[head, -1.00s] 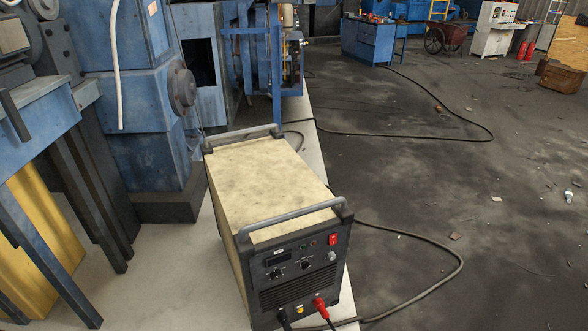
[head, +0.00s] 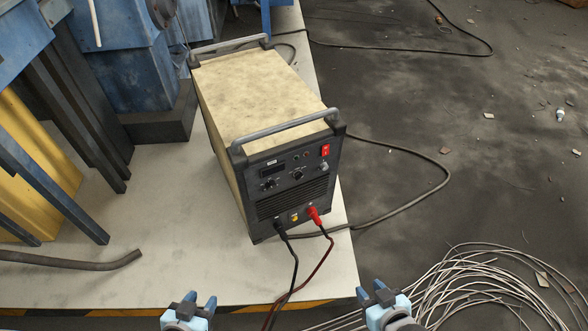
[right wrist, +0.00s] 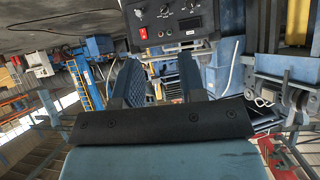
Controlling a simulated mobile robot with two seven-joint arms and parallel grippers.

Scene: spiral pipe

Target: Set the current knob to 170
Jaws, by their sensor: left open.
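The welding machine (head: 262,95) stands on the pale floor, its dark front panel facing me. Two small black knobs, a left knob (head: 269,184) and a right knob (head: 298,175), sit below a dark display (head: 274,171). I cannot tell which is the current knob or read its setting. The panel (right wrist: 172,20) also shows upside down at the top of the right wrist view. My left gripper (head: 193,302) is open and empty at the bottom of the head view. My right gripper (head: 373,291) is open and empty, in front of the machine and apart from it; its fingers (right wrist: 160,80) stand apart in the right wrist view.
A red switch (head: 325,150) is at the panel's upper right. Black and red cables (head: 313,265) run from the panel's bottom toward me. A loose wire coil (head: 470,285) lies at lower right. A bent pipe (head: 75,263) and blue machinery (head: 140,85) are at left.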

